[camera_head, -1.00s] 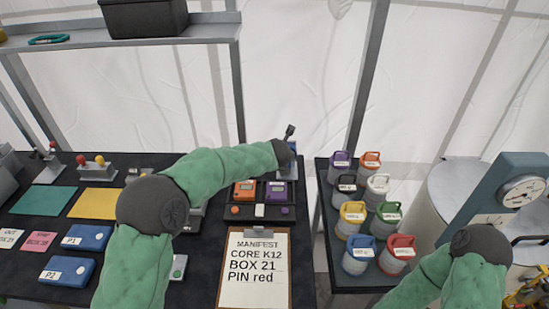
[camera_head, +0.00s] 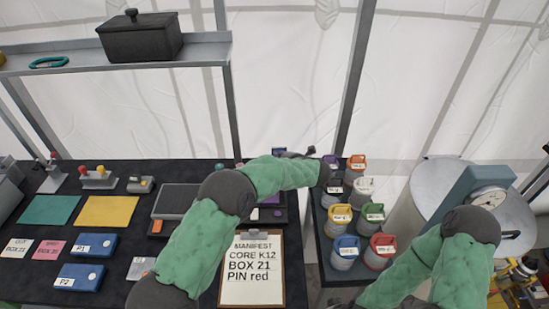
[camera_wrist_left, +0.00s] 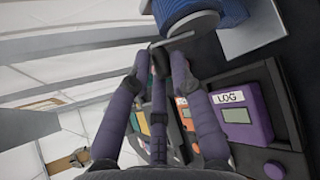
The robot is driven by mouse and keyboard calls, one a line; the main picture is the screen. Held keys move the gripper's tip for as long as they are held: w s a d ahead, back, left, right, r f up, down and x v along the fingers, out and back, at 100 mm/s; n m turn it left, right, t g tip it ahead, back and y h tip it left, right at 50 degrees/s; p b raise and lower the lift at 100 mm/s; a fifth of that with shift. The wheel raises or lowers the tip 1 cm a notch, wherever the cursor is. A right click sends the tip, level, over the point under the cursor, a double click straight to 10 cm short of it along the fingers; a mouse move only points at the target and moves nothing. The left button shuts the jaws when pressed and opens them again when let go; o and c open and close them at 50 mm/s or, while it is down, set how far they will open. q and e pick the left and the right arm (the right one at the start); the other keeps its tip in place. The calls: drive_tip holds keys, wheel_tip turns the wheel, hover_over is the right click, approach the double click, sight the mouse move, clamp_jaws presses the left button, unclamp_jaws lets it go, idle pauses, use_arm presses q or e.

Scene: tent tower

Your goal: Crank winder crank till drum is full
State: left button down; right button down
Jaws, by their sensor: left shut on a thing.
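The winder's blue drum (camera_wrist_left: 187,18) shows large at the top of the left wrist view, cut off by the frame edge. A small blue part of the winder (camera_head: 279,151) shows in the head view behind my left arm. My left gripper (camera_wrist_left: 160,62) is in front of the drum, its purple-grey fingers closed around the dark crank handle (camera_wrist_left: 160,60). In the head view my left wrist mostly hides the crank and fingers. How full the drum is cannot be told.
A purple LOG box (camera_wrist_left: 238,117) sits close beside the fingers. A manifest clipboard (camera_head: 252,270) lies in front. Several lidded jars (camera_head: 341,216) stand on the side table at right. A shelf (camera_head: 120,56) with a dark lidded box is at upper left.

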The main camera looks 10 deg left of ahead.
use_arm(q)
drive_tip(key=shift+d+f, duration=0.2)
drive_tip(key=shift+f, duration=0.15)
idle(0.3)
drive_tip(key=c, duration=1.2)
unclamp_jaws()
drive_tip(key=shift+w, duration=0.1)
drive_tip(key=v, duration=1.2)
drive_tip(key=shift+f, duration=0.1)
